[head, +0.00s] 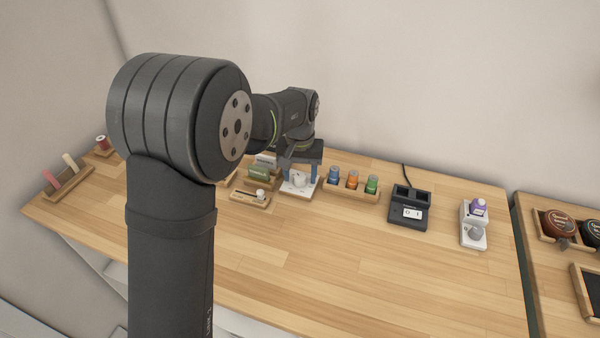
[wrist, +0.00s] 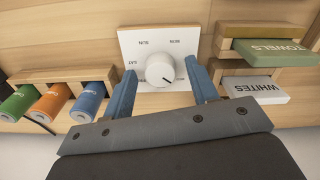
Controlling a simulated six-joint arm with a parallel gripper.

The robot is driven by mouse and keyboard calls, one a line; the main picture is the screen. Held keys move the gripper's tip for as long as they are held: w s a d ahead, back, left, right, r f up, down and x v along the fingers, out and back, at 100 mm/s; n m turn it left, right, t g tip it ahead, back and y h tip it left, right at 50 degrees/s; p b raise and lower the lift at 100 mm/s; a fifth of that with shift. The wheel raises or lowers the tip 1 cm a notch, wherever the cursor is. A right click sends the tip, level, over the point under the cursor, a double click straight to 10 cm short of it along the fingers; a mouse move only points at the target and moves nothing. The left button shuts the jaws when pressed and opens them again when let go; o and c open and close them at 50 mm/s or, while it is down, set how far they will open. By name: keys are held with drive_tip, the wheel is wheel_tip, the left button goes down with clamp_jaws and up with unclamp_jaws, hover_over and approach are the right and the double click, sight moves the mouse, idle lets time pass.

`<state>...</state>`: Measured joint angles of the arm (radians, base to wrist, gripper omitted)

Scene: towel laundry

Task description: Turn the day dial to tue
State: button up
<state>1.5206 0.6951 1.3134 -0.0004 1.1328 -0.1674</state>
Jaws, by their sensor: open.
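The day dial is a white plate (wrist: 190,45) with a round white knob (wrist: 160,70) in the middle. In the wrist view, small day labels run along its upper left and top; the ones I make out look like SAT, SUN and MON. A short dark pointer mark on the knob points to the lower right. My gripper (wrist: 159,66) is open, its blue fingers on either side of the knob with gaps between. In the head view the dial (head: 298,187) sits on the wooden table below my gripper (head: 300,172). The lower part of the plate is hidden.
A rack of blue, orange and green bottles (wrist: 52,98) stands left of the dial in the wrist view. Green TOWELS (wrist: 275,52) and white WHITES (wrist: 250,89) blocks are at right. In the head view, a black dock (head: 408,208) and a white device (head: 473,225) stand farther right.

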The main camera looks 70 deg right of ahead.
drive_tip(key=c, duration=1)
drive_tip(key=shift+o, duration=0.2)
drive_tip(key=shift+n, duration=0.4)
drive_tip(key=n, duration=0.4)
drive_tip(key=shift+n, duration=2.5)
drive_tip(key=o, duration=1)
drive_tip(key=shift+c, duration=0.2)
